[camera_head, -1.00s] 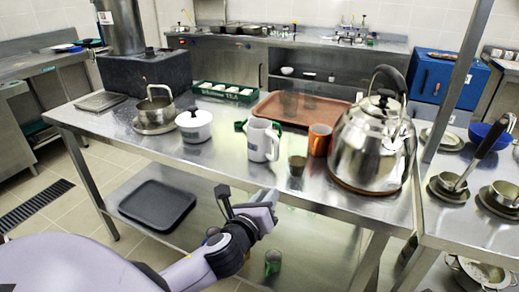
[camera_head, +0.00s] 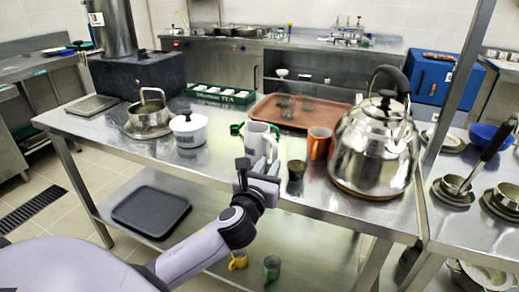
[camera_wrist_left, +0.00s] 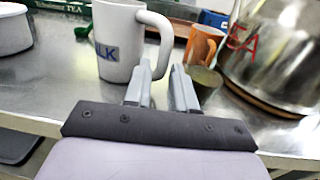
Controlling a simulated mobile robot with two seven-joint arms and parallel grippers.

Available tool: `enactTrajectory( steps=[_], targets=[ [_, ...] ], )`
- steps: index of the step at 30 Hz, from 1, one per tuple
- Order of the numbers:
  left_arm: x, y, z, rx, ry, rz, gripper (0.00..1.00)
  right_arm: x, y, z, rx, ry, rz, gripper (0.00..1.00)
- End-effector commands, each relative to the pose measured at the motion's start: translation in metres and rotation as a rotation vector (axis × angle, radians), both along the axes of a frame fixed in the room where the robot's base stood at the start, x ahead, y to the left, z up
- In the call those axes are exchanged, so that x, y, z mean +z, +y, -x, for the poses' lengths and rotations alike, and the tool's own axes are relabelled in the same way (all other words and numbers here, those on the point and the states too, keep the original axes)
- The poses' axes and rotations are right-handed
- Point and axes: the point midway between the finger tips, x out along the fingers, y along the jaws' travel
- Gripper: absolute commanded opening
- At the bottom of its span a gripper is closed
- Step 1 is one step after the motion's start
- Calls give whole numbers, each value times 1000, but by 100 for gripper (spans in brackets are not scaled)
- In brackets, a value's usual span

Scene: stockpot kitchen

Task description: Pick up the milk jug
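The white milk jug (camera_head: 257,135) stands upright on the steel table, near its middle. In the left wrist view the jug (camera_wrist_left: 117,42) is at upper left, with part of its blue label showing and its handle toward the right. My left gripper (camera_head: 258,168) is at the table's front edge, just in front of the jug. My right gripper is not in view.
An orange mug (camera_head: 319,143), a small dark cup (camera_head: 296,170) and a large steel kettle (camera_head: 372,150) stand right of the jug. A white lidded pot (camera_head: 189,129) is to its left. A brown tray (camera_head: 300,110) lies behind. Clear steel lies left of the gripper.

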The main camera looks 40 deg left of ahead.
Motion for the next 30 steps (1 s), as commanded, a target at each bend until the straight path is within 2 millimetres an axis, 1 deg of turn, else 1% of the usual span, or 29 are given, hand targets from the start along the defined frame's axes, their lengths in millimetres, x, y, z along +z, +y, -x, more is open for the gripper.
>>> enactTrajectory(
  steps=[3, 9, 12, 18, 19, 20, 21, 30],
  targets=[
    [0, 3, -17, 2, -2, 4, 25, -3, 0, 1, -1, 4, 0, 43],
    [-1, 9, -38, 0, -1, 2, 25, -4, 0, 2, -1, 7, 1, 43],
    [-1, 10, -42, -1, -1, 3, 25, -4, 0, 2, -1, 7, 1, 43],
    [-1, 10, -42, -1, -1, 2, 25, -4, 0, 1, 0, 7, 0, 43],
    [-1, 10, -42, -1, 0, 2, 22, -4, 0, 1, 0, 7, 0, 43],
    [-1, 10, -42, -1, 0, 2, 12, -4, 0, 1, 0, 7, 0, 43],
    [-1, 10, -42, -1, 0, 2, 0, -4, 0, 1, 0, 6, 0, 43],
    [1, 10, -42, -2, -3, 1, 0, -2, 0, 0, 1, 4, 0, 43]
  ],
)
